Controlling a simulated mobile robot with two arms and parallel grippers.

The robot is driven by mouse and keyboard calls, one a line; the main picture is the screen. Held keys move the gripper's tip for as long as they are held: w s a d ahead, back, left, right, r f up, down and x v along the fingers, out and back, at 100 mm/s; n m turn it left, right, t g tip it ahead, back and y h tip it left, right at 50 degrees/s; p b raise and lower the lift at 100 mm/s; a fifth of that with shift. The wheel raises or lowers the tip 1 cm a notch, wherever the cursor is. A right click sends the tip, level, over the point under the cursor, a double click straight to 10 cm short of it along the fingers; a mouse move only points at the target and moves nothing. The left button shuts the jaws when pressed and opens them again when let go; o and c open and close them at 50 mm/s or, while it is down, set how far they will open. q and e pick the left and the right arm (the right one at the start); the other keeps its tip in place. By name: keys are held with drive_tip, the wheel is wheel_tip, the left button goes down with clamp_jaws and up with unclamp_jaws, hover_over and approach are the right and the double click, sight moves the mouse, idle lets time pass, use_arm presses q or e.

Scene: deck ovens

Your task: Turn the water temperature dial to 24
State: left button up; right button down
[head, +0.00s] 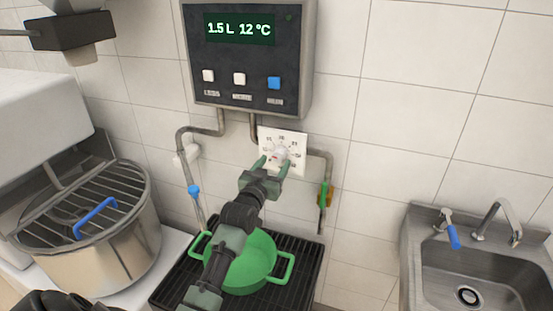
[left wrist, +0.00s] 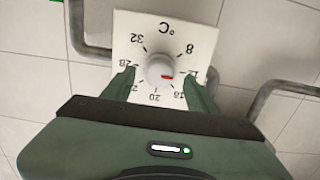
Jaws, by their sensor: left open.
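The water temperature dial is a round white knob (head: 280,154) on a white square plate (head: 297,140) on the tiled wall. In the left wrist view the knob (left wrist: 158,66) shows upside down, with numbers from 8 to 32 around it. My left gripper (head: 277,166) is open in front of the plate. In the left wrist view its fingers (left wrist: 168,80) stand on either side of the knob, with gaps between. The finger on the right partly hides the 12. My right gripper is not in view.
A control box (head: 248,60) above reads 1.5 L and 12 °C. Pipes (head: 328,165) run beside the plate. Below, a green pot (head: 262,283) stands on a black grate (head: 309,272). A steel mixer bowl (head: 120,250) is at left, a sink (head: 500,290) at right.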

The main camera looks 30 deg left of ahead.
sight(279, 155)
use_arm(q)
drive_tip(key=shift+x, duration=1.25)
clamp_jaws()
drive_tip(key=shift+m, duration=0.3)
